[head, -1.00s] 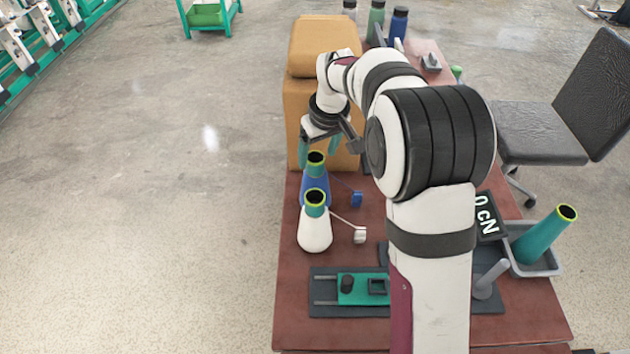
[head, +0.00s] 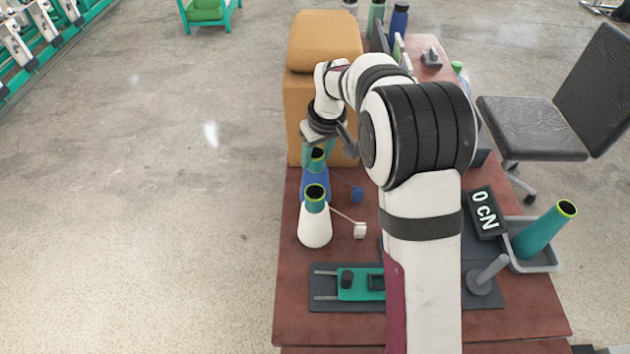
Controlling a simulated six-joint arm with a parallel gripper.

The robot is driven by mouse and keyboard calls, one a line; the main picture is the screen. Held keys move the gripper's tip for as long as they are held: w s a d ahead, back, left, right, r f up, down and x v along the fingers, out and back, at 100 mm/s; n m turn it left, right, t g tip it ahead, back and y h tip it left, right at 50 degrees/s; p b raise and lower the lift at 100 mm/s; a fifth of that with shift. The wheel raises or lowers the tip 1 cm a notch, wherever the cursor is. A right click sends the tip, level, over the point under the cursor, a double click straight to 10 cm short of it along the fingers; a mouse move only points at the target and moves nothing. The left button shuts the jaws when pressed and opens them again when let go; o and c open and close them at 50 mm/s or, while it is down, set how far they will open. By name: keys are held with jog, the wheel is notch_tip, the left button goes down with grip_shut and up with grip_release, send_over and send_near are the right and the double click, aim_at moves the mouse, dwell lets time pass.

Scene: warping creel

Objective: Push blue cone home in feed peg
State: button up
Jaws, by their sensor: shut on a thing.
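The blue cone (head: 314,187), with a teal tube and a yellow-green rim at its top, stands upright on the red-brown table behind a white cone (head: 314,229). The white cone partly covers the blue cone's lower front. No feed peg shows under or inside the blue cone, so I cannot tell how far down it sits.
A green and grey fixture (head: 350,284) lies in front. A teal tube (head: 543,231) leans in a grey tray (head: 549,264) beside the "0 cN" display (head: 484,213). A tan box (head: 296,120) stands behind.

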grip_shut()
jog(key=shift+w+v, duration=0.15)
jog(key=shift+v, duration=0.6)
jog(key=shift+w+v, duration=0.15)
jog(key=shift+v, duration=0.6)
jog(key=shift+a+r, duration=0.15)
jog(key=shift+a, duration=0.05)
